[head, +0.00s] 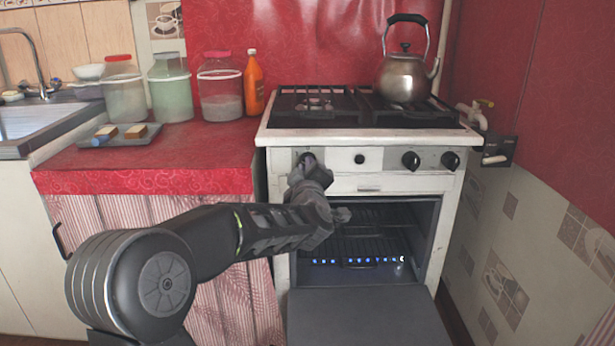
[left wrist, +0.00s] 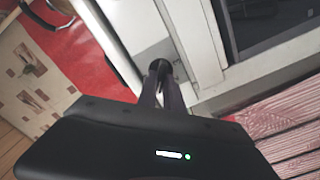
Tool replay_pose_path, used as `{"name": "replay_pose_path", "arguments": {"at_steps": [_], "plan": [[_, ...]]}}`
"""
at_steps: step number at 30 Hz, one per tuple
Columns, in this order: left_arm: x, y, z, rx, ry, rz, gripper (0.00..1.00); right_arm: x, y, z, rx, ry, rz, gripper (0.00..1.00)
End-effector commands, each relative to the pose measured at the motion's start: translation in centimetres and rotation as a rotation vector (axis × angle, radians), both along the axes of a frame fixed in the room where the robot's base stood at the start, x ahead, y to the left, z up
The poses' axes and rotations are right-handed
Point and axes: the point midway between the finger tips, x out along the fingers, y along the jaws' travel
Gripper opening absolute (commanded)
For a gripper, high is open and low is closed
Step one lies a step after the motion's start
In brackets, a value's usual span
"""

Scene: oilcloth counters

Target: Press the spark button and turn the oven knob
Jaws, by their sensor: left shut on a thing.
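The white stove (head: 388,184) has a row of dark controls on its front panel. My left gripper (head: 308,168) is at the leftmost one, the oven knob (head: 305,157), mostly hidden by the fingers. In the left wrist view the gripper (left wrist: 160,75) is shut on this knob (left wrist: 159,65), of which only a dark round part shows. A small dark round button (head: 360,158), seemingly the spark button, sits to its right, untouched. The oven (head: 420,232) stands open, with a row of small blue flames (head: 345,261) low inside. My right gripper is not in view.
The oven door (head: 365,318) is lowered in front. Two more black knobs (head: 411,160) are on the panel's right. A kettle (head: 403,80) stands on the hob. Jars (head: 219,85) and an orange bottle (head: 254,84) stand on the red counter (head: 150,172) at left.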

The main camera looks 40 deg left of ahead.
Motion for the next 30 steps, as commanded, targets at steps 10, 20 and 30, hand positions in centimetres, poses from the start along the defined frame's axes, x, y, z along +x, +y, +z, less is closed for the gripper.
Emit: {"name": "replay_pose_path", "arguments": {"at_steps": [10,20,30], "plan": [[0.0,0.0,-0.3,-0.132,-0.099,0.0,0.0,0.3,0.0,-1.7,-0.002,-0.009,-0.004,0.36],[0.0,0.1,-0.1,-0.153,-0.113,0.0,0.0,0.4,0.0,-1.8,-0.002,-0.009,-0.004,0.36],[0.0,0.0,-0.1,-0.151,-0.113,0.0,0.24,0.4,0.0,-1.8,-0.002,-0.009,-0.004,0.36]]}}
